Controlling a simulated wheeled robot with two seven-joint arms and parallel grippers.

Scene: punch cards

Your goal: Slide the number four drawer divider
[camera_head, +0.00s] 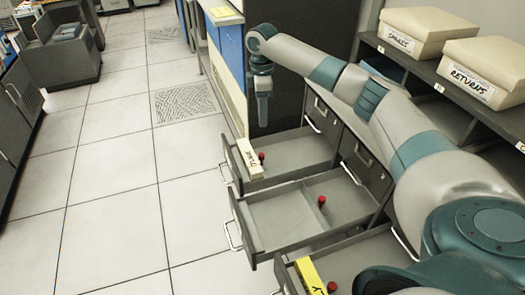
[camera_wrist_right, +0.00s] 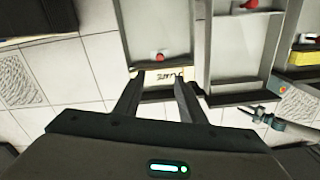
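Three drawers stand pulled out of a grey cabinet: a far drawer (camera_head: 300,152), a middle drawer (camera_head: 285,222) and a near drawer (camera_head: 375,255). Each holds a red knob: far (camera_head: 262,157), middle (camera_head: 322,201), near (camera_head: 332,287). The middle knob is by a thin grey divider. No number four is legible. My right gripper (camera_head: 263,120) points down above the far drawer; the right wrist view shows its fingers (camera_wrist_right: 155,100) apart and empty, with a labelled pale card block (camera_wrist_right: 165,77) beyond. A jointed piece there, likely my left gripper (camera_wrist_right: 258,112), is too small to read.
The pale card block lies at the far drawer's front, a yellow block (camera_head: 309,275) in the near drawer. Boxes marked "SPARES" (camera_head: 425,30) and "RETURNS" (camera_head: 485,68) stand on the cabinet top. The tiled floor (camera_head: 120,200) left of the drawers is clear.

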